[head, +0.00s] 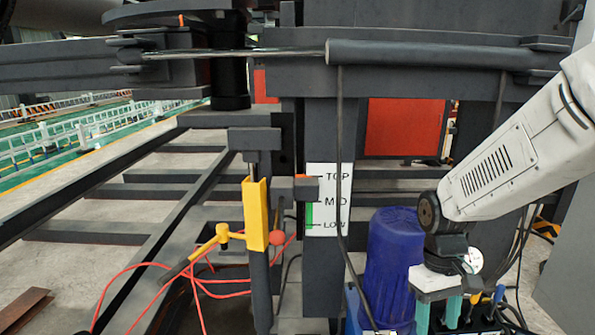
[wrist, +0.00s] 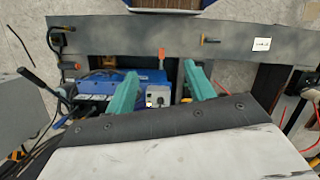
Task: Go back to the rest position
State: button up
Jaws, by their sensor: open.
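My gripper (head: 438,316) is at the lower right of the head view, pointing down beside a blue cylinder (head: 393,262). Its teal fingers are apart with nothing held between them. In the wrist view my gripper (wrist: 161,80) shows both teal fingers spread. Between and beyond them are a blue machine (wrist: 98,84), a small grey box (wrist: 158,95) and an orange-red lever (wrist: 162,58). I cannot tell how far the fingertips are from these.
A white TOP/MID/LOW scale (head: 329,200) is on a dark post, left of the blue cylinder. A yellow lever bracket (head: 256,213) with a red ball (head: 277,238) stands further left. Red cables (head: 150,268) hang there. A dark beam (head: 430,55) crosses above.

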jog(key=s+r+m+t, duration=0.3)
jog(key=s+r+t, duration=0.1)
jog(key=s+r, duration=0.9)
jog(key=shift+s+d+r, duration=0.2)
jog(key=shift+s+r, duration=0.2)
jog(key=shift+s, duration=0.65)
